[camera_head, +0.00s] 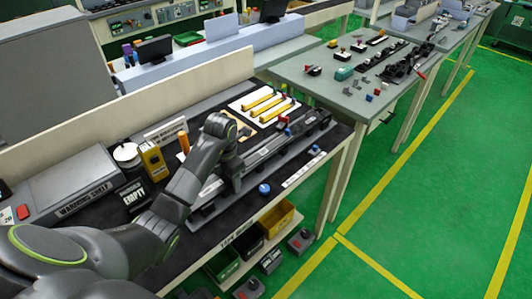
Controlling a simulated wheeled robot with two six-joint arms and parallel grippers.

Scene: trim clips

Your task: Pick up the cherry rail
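I cannot make out a rail of clear cherry colour in the head view; it may be hidden behind my arm or too small to tell. Yellow rails (264,104) lie side by side on a white board (238,105) at the back of the near bench. My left gripper (236,184) points down over the near end of a long grey fixture (285,147). Its fingertips are small and dark, so I cannot tell whether they are open or hold anything. My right gripper is not in view.
A grey warming box (75,182), a yellow box (153,160) and a black "EMPTY" sign (132,194) stand on the bench's left part. A blue knob (264,189) sits near the front edge. Bins (277,217) are below. Another grey bench (340,88) stands beyond.

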